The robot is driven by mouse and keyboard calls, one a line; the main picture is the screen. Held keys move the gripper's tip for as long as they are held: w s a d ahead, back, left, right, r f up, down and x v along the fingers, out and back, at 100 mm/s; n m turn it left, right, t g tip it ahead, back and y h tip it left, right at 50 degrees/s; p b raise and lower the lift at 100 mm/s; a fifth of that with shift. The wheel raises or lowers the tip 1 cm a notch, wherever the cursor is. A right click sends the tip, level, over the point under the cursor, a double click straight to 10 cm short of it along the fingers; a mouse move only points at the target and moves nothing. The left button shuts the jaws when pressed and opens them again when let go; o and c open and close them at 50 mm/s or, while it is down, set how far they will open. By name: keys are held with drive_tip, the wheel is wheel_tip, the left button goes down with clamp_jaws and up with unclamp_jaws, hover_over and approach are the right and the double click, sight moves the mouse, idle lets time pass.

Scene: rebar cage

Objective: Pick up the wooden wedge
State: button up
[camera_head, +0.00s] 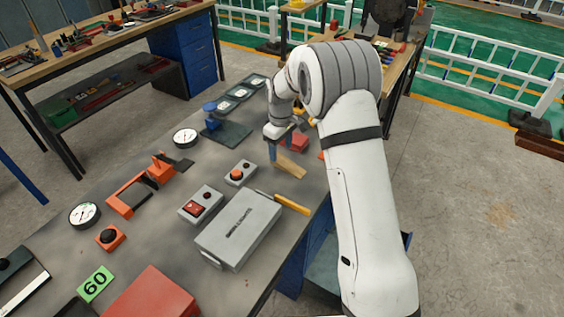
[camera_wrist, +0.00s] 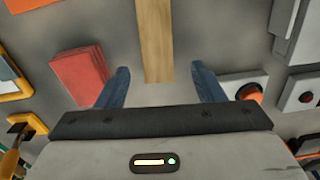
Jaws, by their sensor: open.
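The wooden wedge (camera_head: 291,167) is a light-brown, narrow piece lying on the grey workbench, just below my gripper in the head view. In the wrist view the wedge (camera_wrist: 155,38) runs from the top edge down to between the fingers. My gripper (camera_wrist: 160,72) is open, with one blue finger on each side of the wedge's near end and visible gaps between. In the head view my gripper (camera_head: 280,150) points down at the wedge. I cannot tell how far the fingertips are above the bench.
A red block (camera_wrist: 80,75) lies close to the left finger in the wrist view. A push-button box (camera_wrist: 244,90) is near the right finger. A grey case (camera_head: 238,228) and an orange-handled tool (camera_head: 292,204) lie nearer on the workbench (camera_head: 150,230).

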sight(282, 159)
drive_tip(key=shift+w+d+f+p, duration=0.1)
drive_tip(key=shift+f+p, duration=0.25)
drive_tip(key=shift+f, duration=0.8)
drive_tip(key=shift+d+f+p, duration=0.1)
drive_tip(key=shift+f+p, duration=0.2)
drive_tip(key=shift+f, duration=0.85)
drive_tip(key=c, duration=1.1)
